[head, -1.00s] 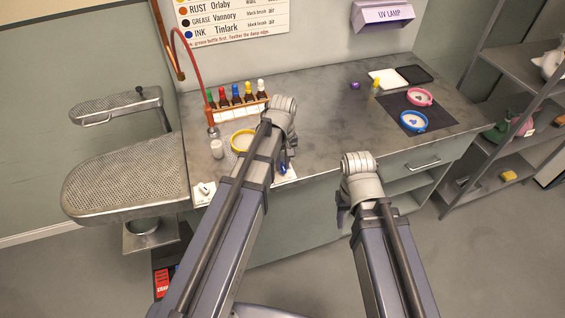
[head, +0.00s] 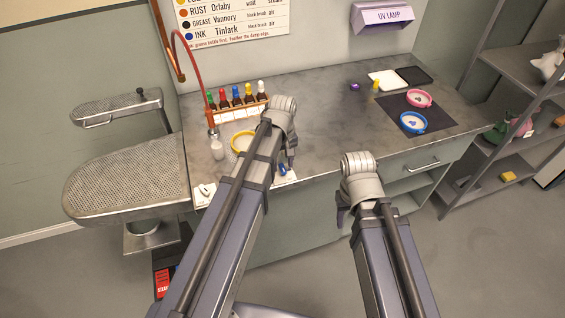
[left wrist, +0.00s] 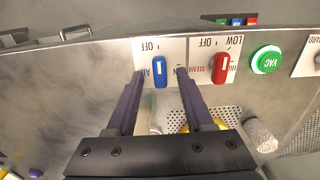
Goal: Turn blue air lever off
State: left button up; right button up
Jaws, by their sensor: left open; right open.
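The blue air lever (left wrist: 159,71) is on a white plate (left wrist: 146,51) at the counter's front edge. In the left wrist view it stands lengthwise, its upper end near the upside-down OFF label; ON is partly hidden by a finger. My left gripper (left wrist: 158,80) is open, with one finger on each side of the lever and visible gaps; I cannot tell the depth. In the head view the lever (head: 283,170) shows beside my left gripper (head: 290,162). My right gripper (head: 341,214) is open and empty, away in front of the cabinet.
Next to the blue lever are a red steam lever (left wrist: 221,67) and a green VAC button (left wrist: 266,60). The counter's middle is clear.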

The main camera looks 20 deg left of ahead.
aim_at(282, 167)
pick_arm(q)
notch_tip(282, 167, up, 7)
jog(key=p, duration=0.6)
jog(key=shift+r+p, duration=0.1)
jog(key=shift+p, duration=0.2)
pick_arm(e)
notch_tip(282, 167, up, 7)
